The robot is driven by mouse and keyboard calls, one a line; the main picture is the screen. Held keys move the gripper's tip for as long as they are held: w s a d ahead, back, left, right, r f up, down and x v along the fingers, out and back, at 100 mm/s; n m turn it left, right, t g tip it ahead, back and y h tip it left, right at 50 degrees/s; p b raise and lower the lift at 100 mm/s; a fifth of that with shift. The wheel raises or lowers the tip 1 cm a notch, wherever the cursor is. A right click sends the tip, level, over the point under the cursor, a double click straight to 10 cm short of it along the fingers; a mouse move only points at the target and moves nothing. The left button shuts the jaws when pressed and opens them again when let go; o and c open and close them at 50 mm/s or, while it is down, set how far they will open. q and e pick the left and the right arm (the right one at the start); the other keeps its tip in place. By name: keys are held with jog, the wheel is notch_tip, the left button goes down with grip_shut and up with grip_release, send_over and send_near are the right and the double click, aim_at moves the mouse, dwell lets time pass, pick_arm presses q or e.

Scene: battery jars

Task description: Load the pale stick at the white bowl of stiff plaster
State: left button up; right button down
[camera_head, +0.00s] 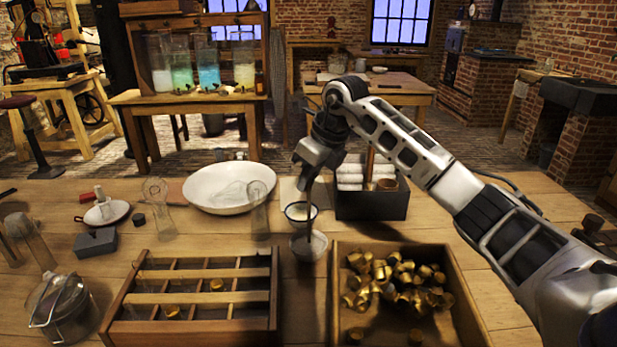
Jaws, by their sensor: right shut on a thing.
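My right gripper (306,184) comes down from the right arm with its fingers pointing down, shut on a thin pale stick (308,212). The stick is small and hard to make out; it hangs down past a small white dark-rimmed cup. A small white bowl (309,248) stands just below, between the two wooden boxes. The stick's lower end is at or over this bowl; I cannot tell whether it touches the plaster. My left gripper is not in view.
A divided wooden tray (190,299) holds a few brass caps, and an open wooden box (458,290) holds many more. The dark-rimmed cup (296,211) stands behind the bowl. A large white basin (228,186), glass jars and a black crate (372,207) stand around it.

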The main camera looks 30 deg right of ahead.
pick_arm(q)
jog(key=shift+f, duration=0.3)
pick_arm(e)
jog(key=shift+f, duration=0.5)
dwell(0.5)
